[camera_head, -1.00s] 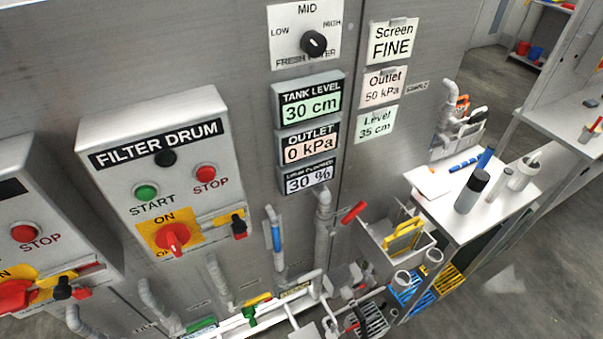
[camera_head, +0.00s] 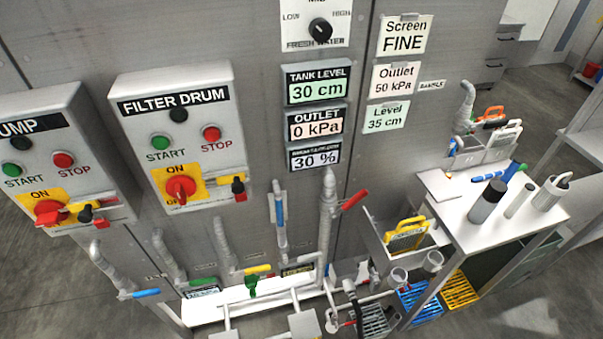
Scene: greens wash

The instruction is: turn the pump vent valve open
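Several valves sit on grey pipes along the lower wall panel. One has a blue lever (camera_head: 145,293) lying level at the far left. Another blue lever (camera_head: 279,211) stands upright along its pipe. A red lever (camera_head: 355,201) sticks out tilted up to the right from a thicker pipe. A yellow lever (camera_head: 258,269) lies about level, with a green handle (camera_head: 252,286) just below it. Small tags near the pipes are too small to read, so I cannot tell which is the pump vent valve. Neither gripper shows.
A PUMP box (camera_head: 50,150) and a FILTER DRUM box (camera_head: 178,130) stick out from the wall above the pipes. At right stands a white bench (camera_head: 462,208) with cylinders. Blue crates (camera_head: 418,302) and yellow crates (camera_head: 461,288) sit below it. Open floor lies at lower right.

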